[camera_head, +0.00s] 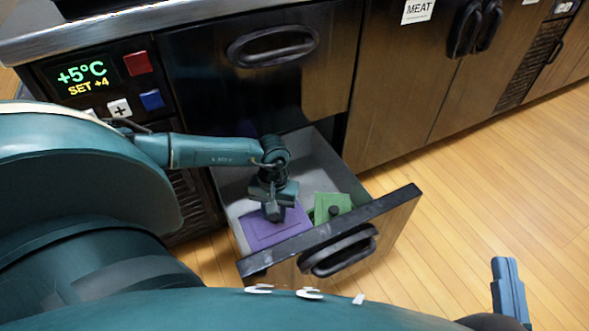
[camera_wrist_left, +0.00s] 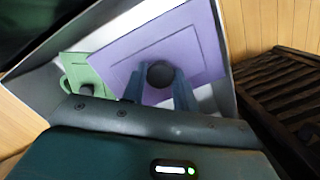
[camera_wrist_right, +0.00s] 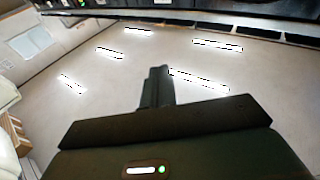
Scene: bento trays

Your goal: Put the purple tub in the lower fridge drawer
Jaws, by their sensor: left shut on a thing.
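The lower fridge drawer (camera_head: 375,212) is pulled open. The purple tub (camera_head: 262,233) is inside its walls, at the front left, with its flat lid facing up. My left gripper (camera_head: 273,210) reaches down into the drawer over this lid. In the left wrist view, its fingers (camera_wrist_left: 159,88) stand on either side of the dark round knob of the purple tub (camera_wrist_left: 207,50) and are shut on it. The tub's underside is hidden, so I cannot tell whether it touches the drawer floor. My right gripper (camera_head: 511,290) is empty, its fingers together, over the wooden floor at the right.
A green tub (camera_head: 324,203) with a dark knob sits in the drawer, right of the purple one. A closed upper drawer (camera_head: 205,70) is above. A temperature panel (camera_head: 85,75) is at left. A cupboard labelled MEAT (camera_head: 405,75) stands right. The drawer's back is bare.

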